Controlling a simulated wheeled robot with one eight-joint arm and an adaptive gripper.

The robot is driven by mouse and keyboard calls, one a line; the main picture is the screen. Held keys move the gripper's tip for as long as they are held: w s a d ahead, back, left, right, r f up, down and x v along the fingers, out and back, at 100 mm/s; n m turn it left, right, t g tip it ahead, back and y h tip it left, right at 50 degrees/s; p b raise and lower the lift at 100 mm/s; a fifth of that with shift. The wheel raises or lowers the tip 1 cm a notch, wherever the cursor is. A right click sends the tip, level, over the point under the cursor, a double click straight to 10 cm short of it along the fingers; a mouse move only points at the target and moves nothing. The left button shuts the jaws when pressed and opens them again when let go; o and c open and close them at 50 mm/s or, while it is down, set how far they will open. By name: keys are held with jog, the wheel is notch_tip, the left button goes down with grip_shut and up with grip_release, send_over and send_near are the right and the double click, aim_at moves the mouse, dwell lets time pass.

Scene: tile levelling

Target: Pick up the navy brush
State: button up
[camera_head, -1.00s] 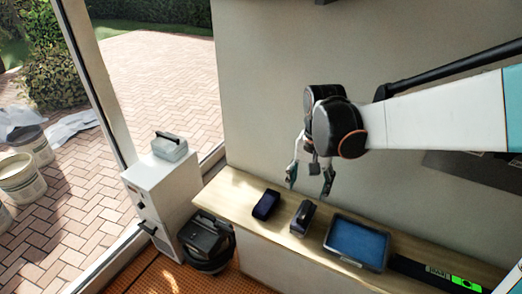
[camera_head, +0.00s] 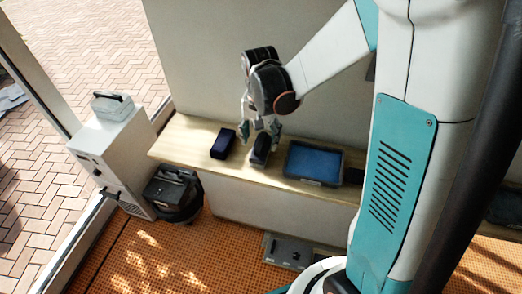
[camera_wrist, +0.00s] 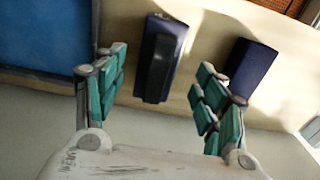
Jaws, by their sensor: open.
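A plain navy block-shaped item (camera_head: 222,144), perhaps the navy brush, lies on the wooden ledge. It also shows in the wrist view (camera_wrist: 249,68), right of my fingers. A dark item with a raised black handle (camera_head: 260,151) lies beside it; in the wrist view this dark item (camera_wrist: 158,62) shows between and beyond my fingers. I cannot tell for certain which of the two is the brush. My gripper (camera_head: 261,132) is open and empty, pointing down above the handled item; its teal-padded fingers (camera_wrist: 160,72) are spread on either side of that item in the wrist view.
A blue-filled tray (camera_head: 287,160) stands right of the handled item. The wooden ledge (camera_head: 180,140) runs along the wall. A white cabinet (camera_head: 118,158) with a case on top and a black bucket-like container (camera_head: 178,213) stand left. A grey box (camera_head: 288,252) lies on the orange floor.

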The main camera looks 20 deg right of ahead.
aim_at(261, 140)
notch_tip(261, 140, down, 4)
jog(key=shift+d+r+b, duration=0.1)
jog(key=shift+d+b, duration=0.05)
jog(key=shift+b, duration=0.3)
jog(key=c, duration=1.2)
jog(key=shift+c, duration=0.2)
jog(key=shift+r, duration=0.1)
notch_tip(261, 140, up, 20)
jog(key=p, duration=0.4)
jog(key=shift+p, duration=0.35)
